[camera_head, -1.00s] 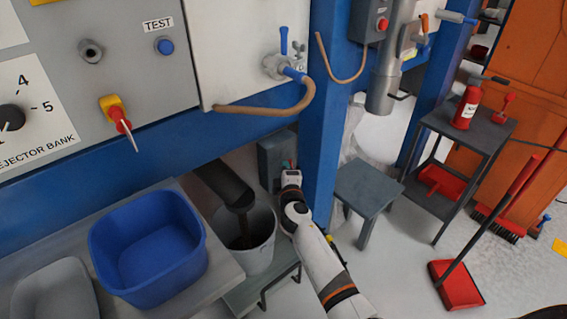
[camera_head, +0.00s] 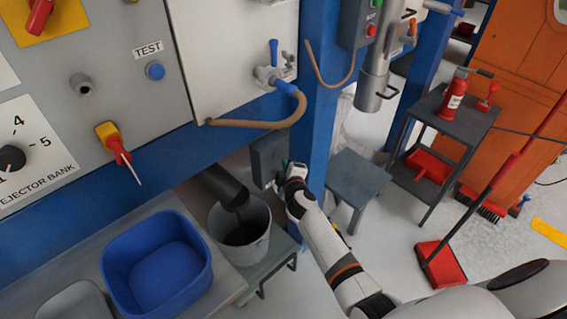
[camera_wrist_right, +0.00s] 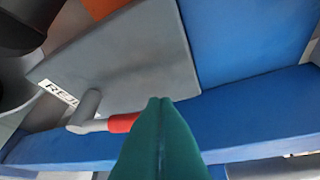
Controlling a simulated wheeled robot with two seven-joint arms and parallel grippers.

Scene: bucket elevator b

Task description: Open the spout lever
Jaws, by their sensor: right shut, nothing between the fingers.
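A lever with a red grip (camera_wrist_right: 123,123) and a grey shank sticks out from a grey box (camera_wrist_right: 120,62) in the right wrist view. The box carries a label starting "REJ". The same box (camera_head: 266,158) is beside the blue post in the head view. My right gripper (camera_head: 282,172) is at the box; its teal fingers (camera_wrist_right: 160,102) are shut together and empty. They overlap the end of the red grip in the wrist view; I cannot tell whether they touch it. A dark spout (camera_head: 222,183) slopes into a grey bucket (camera_head: 256,248). My left gripper is out of view.
A blue post (camera_head: 316,100) stands close behind my right gripper. A blue bin (camera_head: 158,264) is on the bench to the left. A grey stool (camera_head: 358,174) and a dark trolley (camera_head: 452,122) stand to the right. A hose (camera_head: 262,123) hangs above.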

